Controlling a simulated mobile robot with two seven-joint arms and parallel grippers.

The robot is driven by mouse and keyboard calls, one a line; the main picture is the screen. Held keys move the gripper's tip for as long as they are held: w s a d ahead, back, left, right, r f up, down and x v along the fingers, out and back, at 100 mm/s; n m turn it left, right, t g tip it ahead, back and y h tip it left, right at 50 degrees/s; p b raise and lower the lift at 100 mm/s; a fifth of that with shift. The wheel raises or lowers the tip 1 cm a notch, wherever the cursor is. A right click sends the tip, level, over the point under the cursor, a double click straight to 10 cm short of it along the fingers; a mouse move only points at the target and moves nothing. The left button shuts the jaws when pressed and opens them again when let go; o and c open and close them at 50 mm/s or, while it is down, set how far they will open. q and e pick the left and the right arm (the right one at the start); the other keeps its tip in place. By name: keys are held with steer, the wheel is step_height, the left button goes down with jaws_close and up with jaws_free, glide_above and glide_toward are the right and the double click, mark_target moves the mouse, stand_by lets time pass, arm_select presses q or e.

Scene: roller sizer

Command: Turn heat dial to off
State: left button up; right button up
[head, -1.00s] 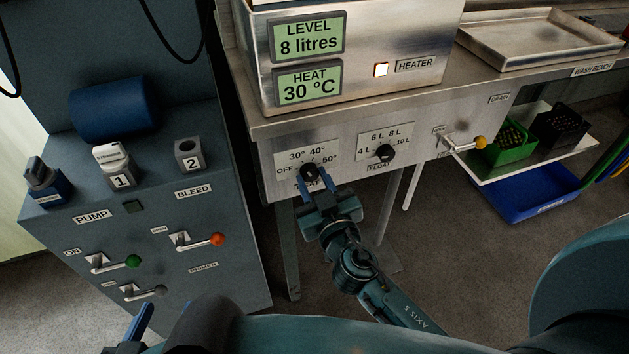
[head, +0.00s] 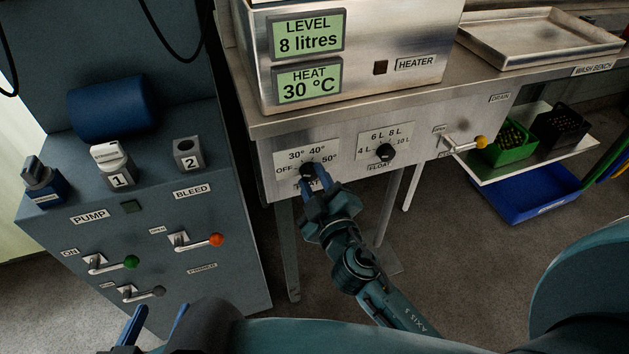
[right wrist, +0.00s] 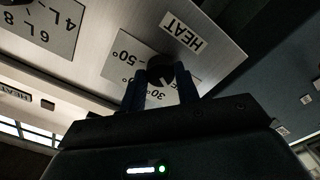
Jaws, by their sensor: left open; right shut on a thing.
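The heat dial (head: 307,170) is a round black knob on the bench front, with OFF, 30°, 40° and 50° printed around it. My right gripper (head: 312,182) is shut on the dial from below. In the right wrist view the dial (right wrist: 160,70) sits between the blue fingers (right wrist: 161,88); I cannot clearly read its setting. The heat display (head: 307,83) reads 30 °C. The heater lamp (head: 380,67) is dark. My left gripper (head: 156,322) is open and empty at the bottom left, by the pump cabinet.
The float dial (head: 386,153) is just right of the heat dial. A drain lever (head: 465,144) with a yellow knob sticks out further right. The pump cabinet (head: 235,240) stands to the left with several levers. Green and black crates (head: 510,150) sit on a shelf at right.

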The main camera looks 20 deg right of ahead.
steer(key=shift+r+n, duration=0.1)
steer(key=shift+n, duration=1.1)
steer(key=o, duration=1)
steer(key=shift+c, duration=0.2)
